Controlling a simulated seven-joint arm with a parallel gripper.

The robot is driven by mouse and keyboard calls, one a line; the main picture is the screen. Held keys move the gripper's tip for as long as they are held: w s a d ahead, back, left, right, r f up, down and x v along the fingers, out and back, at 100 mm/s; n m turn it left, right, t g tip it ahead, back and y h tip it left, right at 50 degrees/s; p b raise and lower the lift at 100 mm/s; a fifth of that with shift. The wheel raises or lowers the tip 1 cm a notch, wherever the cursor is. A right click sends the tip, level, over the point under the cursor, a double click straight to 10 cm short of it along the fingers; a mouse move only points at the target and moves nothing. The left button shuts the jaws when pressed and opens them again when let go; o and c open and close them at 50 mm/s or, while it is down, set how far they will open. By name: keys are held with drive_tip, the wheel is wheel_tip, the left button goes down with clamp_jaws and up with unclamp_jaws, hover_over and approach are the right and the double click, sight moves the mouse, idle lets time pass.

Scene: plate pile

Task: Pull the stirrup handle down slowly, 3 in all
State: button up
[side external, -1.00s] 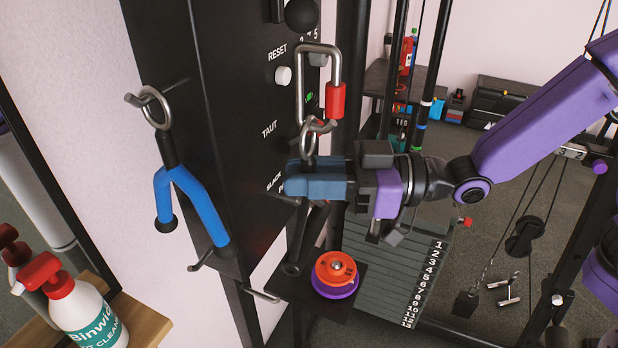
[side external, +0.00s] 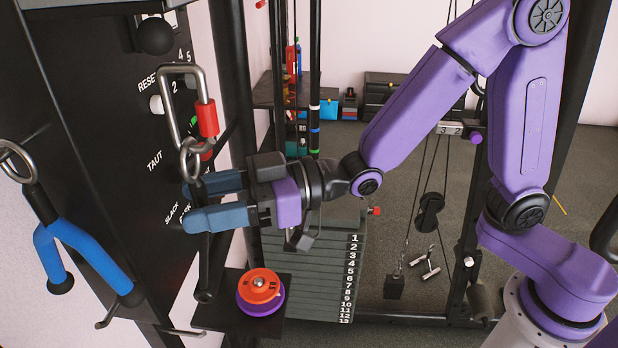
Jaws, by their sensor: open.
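A black handle (side external: 205,268) hangs below a steel ring (side external: 191,160), with a steel carabiner (side external: 173,110) with a red sleeve above it. It looks like the stirrup handle, but its shape is mostly hidden by my fingers. My gripper (side external: 188,204) is open, with its two blue fingers one above the other in the picture at the handle's upper part, just below the ring. A dark part of the handle shows in the gap between them. I cannot tell whether either finger touches it.
A black panel (side external: 90,100) with a white RESET knob (side external: 157,104) stands behind. An orange and purple disc stack (side external: 260,290) sits on a small shelf below. A numbered weight stack (side external: 315,270) stands behind my gripper.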

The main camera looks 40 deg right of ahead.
drive_tip(key=v, duration=1.7)
drive_tip(key=s+d+f+m+g+h, duration=0.1)
drive_tip(key=s+d+f+g+h, duration=0.15)
drive_tip(key=d+f+h, duration=0.55)
drive_tip(key=s+d+f+g+h, duration=0.3)
drive_tip(key=s+d+g+h, duration=0.1)
drive_tip(key=s+d+h, duration=0.4)
drive_tip(key=shift+s+d+f, duration=0.3)
drive_tip(key=shift+s+d, duration=0.85)
drive_tip(key=shift+d, duration=0.05)
drive_tip(key=shift+c, duration=0.3)
